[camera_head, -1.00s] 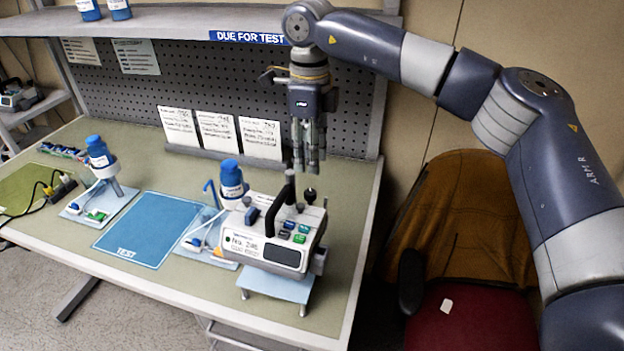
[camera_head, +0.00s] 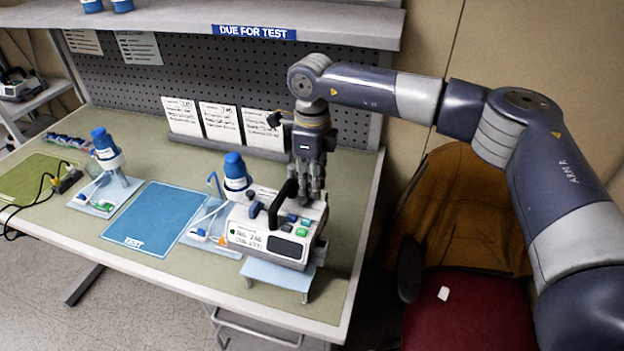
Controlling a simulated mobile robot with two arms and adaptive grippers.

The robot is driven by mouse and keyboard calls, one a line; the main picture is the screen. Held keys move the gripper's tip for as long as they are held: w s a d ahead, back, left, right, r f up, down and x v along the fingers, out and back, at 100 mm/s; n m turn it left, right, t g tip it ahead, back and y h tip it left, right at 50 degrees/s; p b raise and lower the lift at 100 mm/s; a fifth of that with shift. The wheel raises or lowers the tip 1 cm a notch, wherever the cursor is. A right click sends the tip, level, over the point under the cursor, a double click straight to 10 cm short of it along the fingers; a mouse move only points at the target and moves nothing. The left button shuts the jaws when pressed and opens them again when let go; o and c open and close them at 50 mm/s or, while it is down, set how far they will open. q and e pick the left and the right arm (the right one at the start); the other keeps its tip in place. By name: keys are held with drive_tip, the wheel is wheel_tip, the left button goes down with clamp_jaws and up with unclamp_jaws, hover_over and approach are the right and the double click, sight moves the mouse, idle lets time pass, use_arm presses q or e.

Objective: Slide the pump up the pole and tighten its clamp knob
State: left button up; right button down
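The pump (camera_head: 270,248) is a white and grey box with a dark display, coloured buttons and a black handle (camera_head: 280,205). It sits on a small light-blue stand (camera_head: 272,278) at the front right of the bench. My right gripper (camera_head: 313,194) points straight down at the pump's back right, with its fingertips at the spot where a dark knob stood in the earlier view. The fingers hide that knob, and I cannot tell whether they grip it. A pole is not clearly visible behind the pump. My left gripper is out of view.
A blue-capped bottle (camera_head: 235,175) stands close to the pump's left. A blue TEST mat (camera_head: 153,218) and another blue-capped bottle (camera_head: 105,150) lie further left. White cards (camera_head: 221,123) stand behind. A shelf (camera_head: 190,22) overhangs the back. A red chair (camera_head: 470,310) is at right.

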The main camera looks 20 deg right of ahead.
drive_tip(key=shift+m+b, duration=0.5)
drive_tip(key=shift+b, duration=0.35)
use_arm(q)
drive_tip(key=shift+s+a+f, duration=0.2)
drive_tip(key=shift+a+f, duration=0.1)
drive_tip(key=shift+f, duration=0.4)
use_arm(e)
drive_tip(key=shift+r, duration=0.1)
drive_tip(key=c, duration=1.7)
unclamp_jaws()
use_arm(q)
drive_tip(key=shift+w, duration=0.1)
use_arm(e)
drive_tip(key=shift+o, duration=0.2)
wheel_tip(320, 180, up, 12)
